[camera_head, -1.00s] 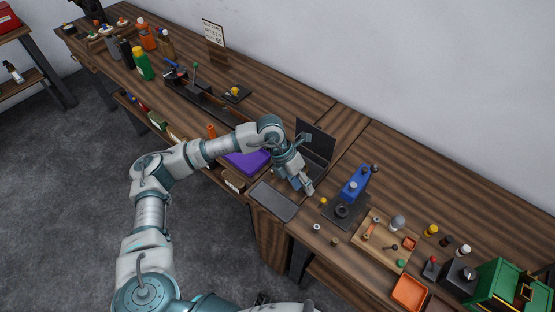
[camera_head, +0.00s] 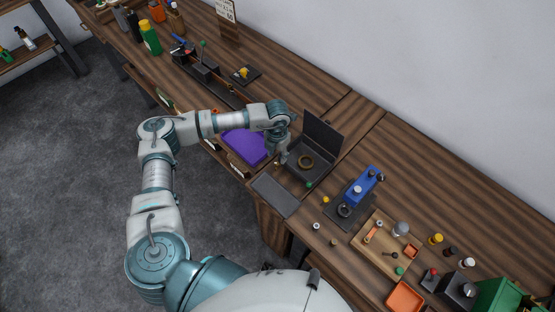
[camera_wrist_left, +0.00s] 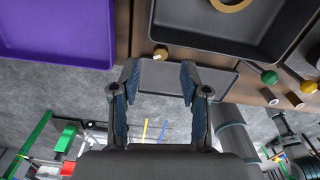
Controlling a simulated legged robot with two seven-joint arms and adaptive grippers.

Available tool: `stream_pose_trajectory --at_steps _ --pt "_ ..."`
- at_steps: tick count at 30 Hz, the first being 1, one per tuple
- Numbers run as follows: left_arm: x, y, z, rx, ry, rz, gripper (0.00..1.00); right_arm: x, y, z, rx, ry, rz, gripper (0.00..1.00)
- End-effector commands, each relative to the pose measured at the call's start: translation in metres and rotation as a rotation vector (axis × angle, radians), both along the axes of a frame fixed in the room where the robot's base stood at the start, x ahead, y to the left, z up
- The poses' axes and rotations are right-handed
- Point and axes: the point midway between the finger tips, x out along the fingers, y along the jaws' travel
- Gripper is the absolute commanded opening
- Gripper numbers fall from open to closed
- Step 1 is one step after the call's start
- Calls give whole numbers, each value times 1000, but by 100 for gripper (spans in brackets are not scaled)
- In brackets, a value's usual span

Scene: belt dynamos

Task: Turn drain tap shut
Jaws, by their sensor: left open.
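A dark sink-like tray (camera_head: 318,172) with a raised back panel holds a brass ring (camera_head: 306,162). Along its front in the left wrist view are a tan knob (camera_wrist_left: 160,53), a green knob (camera_wrist_left: 269,77) and a yellow knob (camera_wrist_left: 308,87). I cannot tell which is the drain tap. The green knob (camera_head: 309,185) and yellow knob (camera_head: 325,199) also show in the head view. My left gripper (camera_head: 284,158) is at the tray's left front edge. In the left wrist view it (camera_wrist_left: 160,80) is open and empty, its fingers pointing toward the tan knob, apart from it.
A flat dark tray (camera_head: 275,195) juts out at the bench front. A purple tray (camera_head: 243,145) lies left of my gripper. A blue device (camera_head: 365,185) and a wooden tray (camera_head: 371,252) with small parts stand to the right. The bench behind is mostly clear.

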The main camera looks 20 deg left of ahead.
Motion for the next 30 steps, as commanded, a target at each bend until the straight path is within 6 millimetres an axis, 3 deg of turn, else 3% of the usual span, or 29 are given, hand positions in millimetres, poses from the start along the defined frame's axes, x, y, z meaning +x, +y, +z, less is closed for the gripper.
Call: stream_pose_trajectory --at_steps 2,5,10,19,20,25,30 --pt "-1 0 -15 0 3 0 45 15 0 4 1 -23 1 46" --pt "-1 -1 -31 -1 1 -1 45 21 0 6 2 -32 1 46" --pt "0 0 -46 -1 0 -1 45 13 -1 6 0 -21 1 46" --pt "-1 -1 -49 -1 -1 -1 45 -1 -1 6 -1 0 1 46" --pt "-1 -1 -49 -1 -1 -1 43 -1 -1 6 -1 0 1 46" --pt "0 -1 -49 -1 -1 -1 0 2 -1 6 -1 -3 2 46" --pt "0 0 -50 -1 -1 7 0 5 -1 5 -2 -7 1 46"
